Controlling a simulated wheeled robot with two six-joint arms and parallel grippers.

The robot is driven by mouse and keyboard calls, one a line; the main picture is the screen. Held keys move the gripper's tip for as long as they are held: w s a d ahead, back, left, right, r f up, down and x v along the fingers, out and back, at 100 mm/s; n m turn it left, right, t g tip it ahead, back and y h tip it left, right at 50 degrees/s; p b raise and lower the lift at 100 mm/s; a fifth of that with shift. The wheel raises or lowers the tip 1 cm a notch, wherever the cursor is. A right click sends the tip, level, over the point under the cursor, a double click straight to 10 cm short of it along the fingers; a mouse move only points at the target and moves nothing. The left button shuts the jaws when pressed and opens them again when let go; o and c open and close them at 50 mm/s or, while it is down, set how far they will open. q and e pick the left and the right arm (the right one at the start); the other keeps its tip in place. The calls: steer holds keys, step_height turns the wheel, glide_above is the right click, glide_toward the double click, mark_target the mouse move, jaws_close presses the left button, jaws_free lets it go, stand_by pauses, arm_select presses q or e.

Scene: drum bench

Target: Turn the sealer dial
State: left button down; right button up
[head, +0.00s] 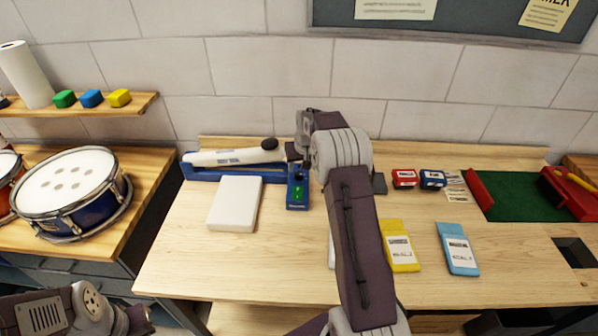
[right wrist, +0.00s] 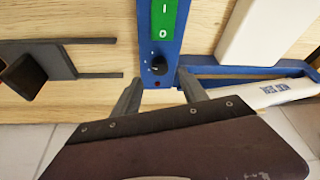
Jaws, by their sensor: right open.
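The blue sealer (head: 195,172) lies at the back of the bench with its long white arm (head: 235,157). Its blue control panel (head: 297,206) carries a green switch marked I and O (right wrist: 163,20). The sealer dial (right wrist: 157,66) is a small round black knob with a pale mark, below the switch in the right wrist view. My right gripper (right wrist: 160,92) is open, its two fingers apart on either side of the dial's line and short of the knob; I see no contact.
A white block (head: 235,203) lies left of the panel. A dark bracket with a black block (right wrist: 22,75) is on the panel's other side. Red (head: 404,179) and blue (head: 432,180) boxes, a yellow pouch (head: 402,250) and a blue pouch (head: 458,250) lie to the right.

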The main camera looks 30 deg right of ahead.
mark_target(299, 174)
steer(key=x, duration=0.5)
steer(key=shift+w+f+p, duration=0.15)
steer(key=shift+f+p, duration=0.05)
steer(key=shift+p, duration=0.1)
jaws_close()
steer(key=shift+m+h, duration=0.4)
steer(key=shift+m, duration=0.7)
steer(key=shift+w+a+m+g+h, duration=0.1)
steer(key=shift+m+g+h, duration=0.4)
steer(key=shift+m, duration=1.3)
